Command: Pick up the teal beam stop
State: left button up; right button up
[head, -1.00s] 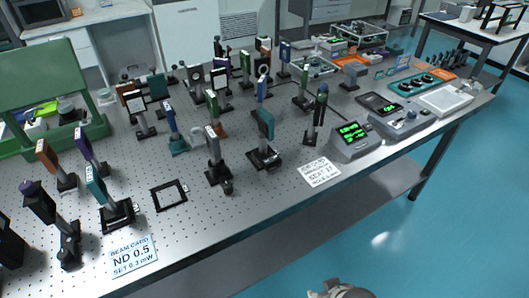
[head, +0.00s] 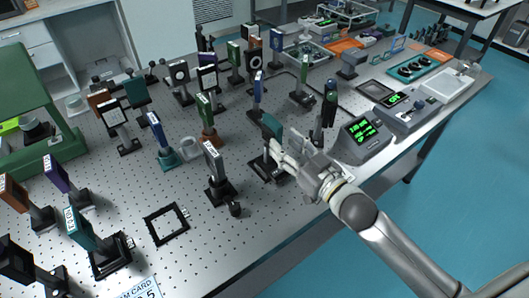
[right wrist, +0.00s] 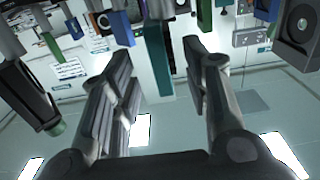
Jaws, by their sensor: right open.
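A teal plate on a post (head: 271,125), the likely beam stop, stands upright near the middle front of the table, its dark base inside a black square frame. My right gripper (head: 285,151) reaches in from the lower right, its fingers at the plate's right side and partly hiding its post. In the right wrist view the teal plate (right wrist: 158,62) shows between the two spread fingers of the right gripper (right wrist: 158,85), with a gap on both sides. I cannot tell how deep it sits between them. My left gripper is not in view.
A grey labelled mount (head: 214,165) stands to the left. An empty black frame (head: 167,223) lies front left. Several other mounts crowd behind.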

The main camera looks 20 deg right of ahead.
aim_at(280, 139)
jog(key=x, duration=0.3)
jog(key=shift+w+a+r, duration=0.1)
jog(key=shift+w, duration=0.05)
jog(key=shift+w+a+p, duration=0.1)
jog(key=shift+w+p, duration=0.2)
jog(key=shift+w, duration=0.05)
jog(key=shift+p+x, duration=0.4)
jog(key=shift+x, duration=0.55)
jog(key=x, duration=0.2)
jog(key=shift+w+a, duration=0.1)
jog(key=shift+w, duration=0.15)
jog(key=shift+w+a, duration=0.15)
jog(key=shift+w, duration=0.15)
jog(key=shift+w+p, duration=0.15)
jog(key=shift+p, duration=0.15)
jog(key=c, duration=0.8)
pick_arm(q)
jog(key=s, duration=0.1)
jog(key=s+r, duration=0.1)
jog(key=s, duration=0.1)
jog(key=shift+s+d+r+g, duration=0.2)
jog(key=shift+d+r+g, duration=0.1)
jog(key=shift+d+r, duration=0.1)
pick_arm(e)
grip_shut()
